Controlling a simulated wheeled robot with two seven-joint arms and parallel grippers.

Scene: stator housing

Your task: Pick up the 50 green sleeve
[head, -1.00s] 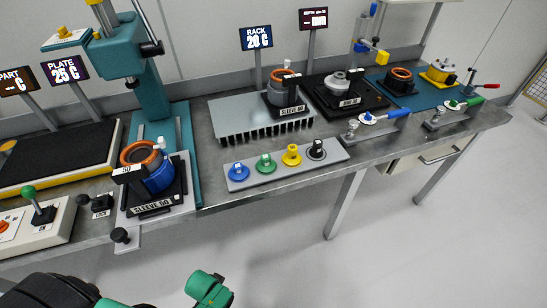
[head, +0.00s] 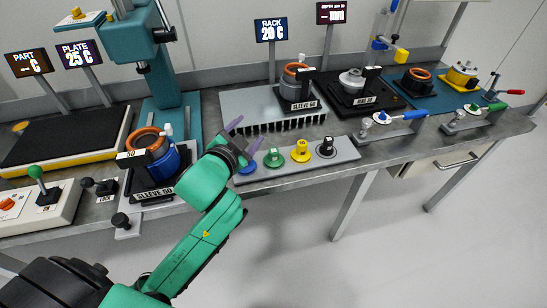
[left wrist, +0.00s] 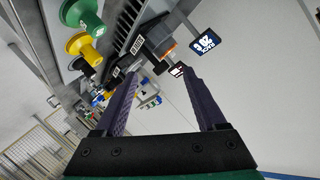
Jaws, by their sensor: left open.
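A green knobbed piece (head: 272,158) stands upright in a grey tray (head: 340,157), between a blue piece (head: 247,168) and a yellow one (head: 301,152). The green piece also shows in the left wrist view (left wrist: 83,16) at top left. A holder labelled SLEEVE 50 (head: 155,194) carries a blue part (head: 162,166) with an orange ring. My left gripper (head: 246,136) is open and empty, above and behind the tray's left end, near the blue piece. In the left wrist view its fingers (left wrist: 160,82) are spread apart with nothing between them. My right gripper is out of view.
A teal press (head: 166,80) stands behind the SLEEVE 50 holder. A finned rack (head: 245,105) carries a holder labelled SLEEVE 60 (head: 300,104). A black piece (head: 326,148) is at the tray's right. Toggle clamps (head: 400,116) line the front edge. Floor in front is clear.

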